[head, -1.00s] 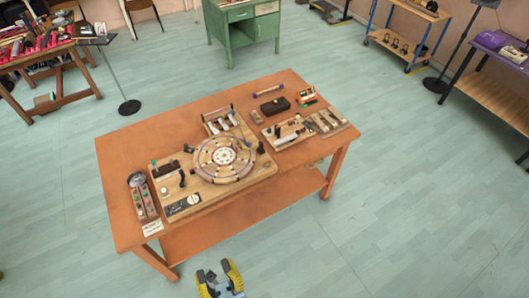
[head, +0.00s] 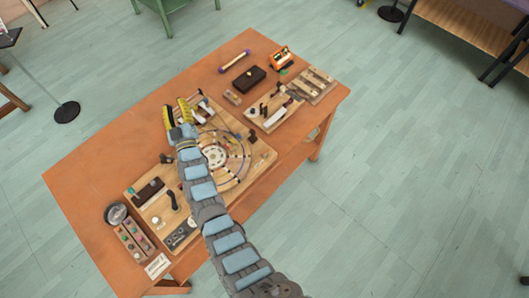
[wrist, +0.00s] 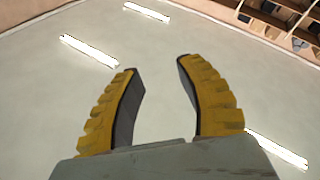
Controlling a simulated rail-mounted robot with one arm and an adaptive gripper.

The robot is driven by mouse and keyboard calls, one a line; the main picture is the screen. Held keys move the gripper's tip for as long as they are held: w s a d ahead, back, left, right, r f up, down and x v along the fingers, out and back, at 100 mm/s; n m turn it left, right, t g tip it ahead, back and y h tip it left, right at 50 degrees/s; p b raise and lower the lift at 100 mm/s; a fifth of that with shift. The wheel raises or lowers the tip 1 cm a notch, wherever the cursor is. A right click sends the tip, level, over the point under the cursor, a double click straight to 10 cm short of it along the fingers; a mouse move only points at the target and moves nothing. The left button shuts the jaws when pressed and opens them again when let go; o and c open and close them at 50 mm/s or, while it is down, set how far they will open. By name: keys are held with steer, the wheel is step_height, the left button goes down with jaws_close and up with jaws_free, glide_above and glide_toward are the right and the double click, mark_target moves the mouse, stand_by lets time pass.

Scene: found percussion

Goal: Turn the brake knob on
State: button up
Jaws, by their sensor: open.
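A wooden board (head: 256,166) with a round segmented wheel (head: 214,156) lies on the orange table. At its near left are a dark lever (head: 172,202), a small white knob (head: 155,221) and a dark panel with a pale dial (head: 181,236). I cannot tell which of these is the brake knob. My gripper (head: 175,109) is over the far left part of the board, its yellow fingers apart and pointing away from me. My arm hides part of the wheel and board. In the wrist view, my gripper (wrist: 157,68) is open and empty against the ceiling.
A control strip (head: 132,241) with a round gauge (head: 116,213) and a white card (head: 157,265) stand at the table's near left. A smaller wooden board (head: 270,118), a dark box (head: 249,78) and an orange device (head: 282,57) sit farther right. The table's left side is bare.

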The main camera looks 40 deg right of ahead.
steer(key=w+d+f+n+g+y+b, duration=0.2)
steer(key=w+d+f+n, duration=0.1)
steer(key=w, duration=0.2)
steer(key=w+d+f+n+g+y+b, duration=0.2)
steer(key=w+f+n+y, duration=0.1)
steer(key=w, duration=0.3)
steer(key=n+g+y+b, duration=0.3)
steer(key=n+g+b, duration=0.4)
steer(key=n+g, duration=0.75)
glide_above(265, 151)
step_height(265, 151, down, 6)
steer(key=m+g, duration=0.1)
steer(key=m, duration=0.1)
step_height(265, 151, down, 17)
steer(key=shift+w+r+b, duration=0.15)
steer(key=shift+b, duration=0.35)
steer(key=shift+f, duration=0.35)
jaws_close()
